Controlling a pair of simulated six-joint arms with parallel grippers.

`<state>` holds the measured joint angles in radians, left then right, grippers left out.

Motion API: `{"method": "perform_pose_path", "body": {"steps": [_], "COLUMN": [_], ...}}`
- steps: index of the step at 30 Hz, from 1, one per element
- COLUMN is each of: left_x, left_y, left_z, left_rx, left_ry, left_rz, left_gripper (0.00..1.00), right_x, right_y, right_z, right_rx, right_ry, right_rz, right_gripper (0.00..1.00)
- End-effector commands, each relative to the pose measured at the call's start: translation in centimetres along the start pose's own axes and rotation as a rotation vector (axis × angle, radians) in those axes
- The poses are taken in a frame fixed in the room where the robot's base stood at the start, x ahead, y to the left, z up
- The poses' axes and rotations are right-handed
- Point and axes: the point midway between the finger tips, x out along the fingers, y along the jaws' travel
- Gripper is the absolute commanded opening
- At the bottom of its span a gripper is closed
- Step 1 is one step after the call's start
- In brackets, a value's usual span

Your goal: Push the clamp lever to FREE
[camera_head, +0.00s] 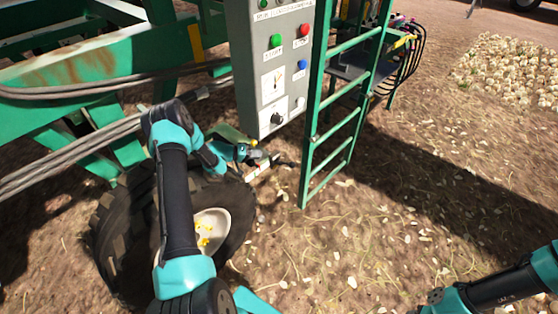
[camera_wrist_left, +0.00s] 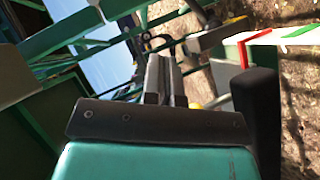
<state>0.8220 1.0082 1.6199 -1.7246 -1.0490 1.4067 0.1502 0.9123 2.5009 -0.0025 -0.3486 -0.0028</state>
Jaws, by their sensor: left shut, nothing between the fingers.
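My left gripper (camera_head: 262,155) is beside the lower end of the grey control box, low above the soil. In the left wrist view its two grey fingers (camera_wrist_left: 165,78) are together with nothing between them. A white plate with red and green marks (camera_wrist_left: 262,37) lies to the right of the fingers in that view; it also shows as a small white strip (camera_head: 262,168) just below the gripper in the head view. My right gripper is out of view.
The grey control box (camera_head: 262,62) with green, red and blue buttons hangs above. A green ladder (camera_head: 340,110) stands to its right. A large tyre (camera_head: 115,235) and green frame beams are at the left. Open soil with loose onions lies at the right.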

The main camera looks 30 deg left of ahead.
Motion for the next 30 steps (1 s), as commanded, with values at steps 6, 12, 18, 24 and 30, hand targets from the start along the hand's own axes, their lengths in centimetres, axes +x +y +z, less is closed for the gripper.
{"method": "perform_pose_path", "body": {"steps": [6,12,18,24,30], "left_x": [1.6,4.6,8.0,11.0,12.4], "left_y": [0.1,0.0,0.1,0.1,0.0], "left_z": [0.0,0.1,0.1,0.9,2.5], "left_rx": [0.001,0.000,0.001,-0.002,-0.001], "left_ry": [-0.001,-0.002,-0.002,-0.002,-0.001], "left_rz": [0.002,0.001,0.001,0.002,0.000], "left_gripper": [0.00,0.00,0.00,0.00,0.00], "right_x": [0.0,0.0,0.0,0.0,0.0], "right_y": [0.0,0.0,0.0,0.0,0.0], "right_z": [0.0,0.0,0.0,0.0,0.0], "right_rx": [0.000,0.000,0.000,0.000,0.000], "right_ry": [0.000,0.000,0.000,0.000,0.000], "right_rz": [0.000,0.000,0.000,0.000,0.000], "right_gripper": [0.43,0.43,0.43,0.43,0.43]}}
